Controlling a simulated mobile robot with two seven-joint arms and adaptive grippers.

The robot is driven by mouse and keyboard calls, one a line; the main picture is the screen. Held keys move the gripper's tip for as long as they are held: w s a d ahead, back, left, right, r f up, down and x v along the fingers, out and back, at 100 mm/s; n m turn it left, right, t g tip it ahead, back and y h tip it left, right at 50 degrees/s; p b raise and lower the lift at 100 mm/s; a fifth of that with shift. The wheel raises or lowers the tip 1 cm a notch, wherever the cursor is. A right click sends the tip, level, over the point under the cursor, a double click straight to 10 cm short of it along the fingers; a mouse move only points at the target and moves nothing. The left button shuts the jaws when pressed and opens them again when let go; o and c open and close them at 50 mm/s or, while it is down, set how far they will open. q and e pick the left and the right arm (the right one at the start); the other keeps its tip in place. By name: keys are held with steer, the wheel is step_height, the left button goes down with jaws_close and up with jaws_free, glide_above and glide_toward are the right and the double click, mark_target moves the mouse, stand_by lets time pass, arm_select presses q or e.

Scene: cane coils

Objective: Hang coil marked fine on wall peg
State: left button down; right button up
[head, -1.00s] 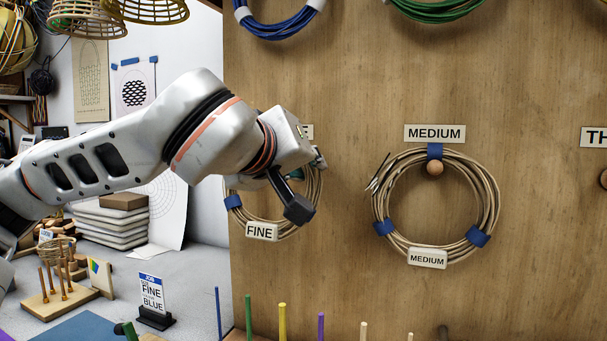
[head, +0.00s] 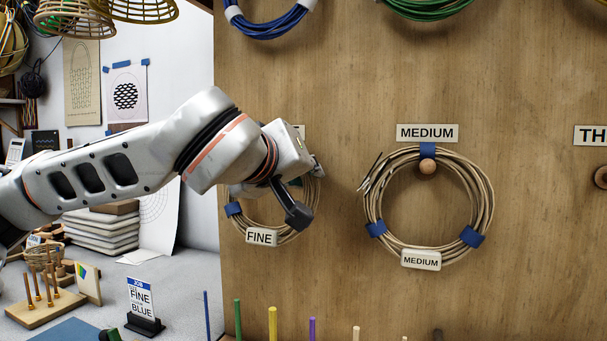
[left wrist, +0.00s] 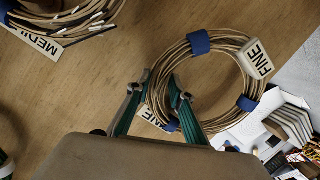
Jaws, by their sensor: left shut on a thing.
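The coil marked fine (head: 287,229) is a tan cane ring with blue ties and a white FINE tag (head: 261,237). It is in front of the wooden board at its left side. My left gripper (head: 308,188) is shut on the coil's upper part, mostly covered by my wrist in the head view. In the left wrist view, the green fingers (left wrist: 155,92) are at the coil (left wrist: 192,52), and a label on the board shows partly behind them. The fine peg is hidden, so I cannot tell whether the coil is on it. My right gripper is out of view.
The medium coil (head: 487,197) hangs on a round wooden peg (head: 428,167) under a MEDIUM sign (head: 427,133). Blue (head: 270,25) and green (head: 432,8) coils are above. Upright coloured rods (head: 272,322) stand below. A job card (head: 140,297) reads FINE and BLUE.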

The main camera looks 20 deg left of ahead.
arm_select(q)
steer(key=c, duration=1.7)
jaws_free()
steer(key=v, duration=1.2)
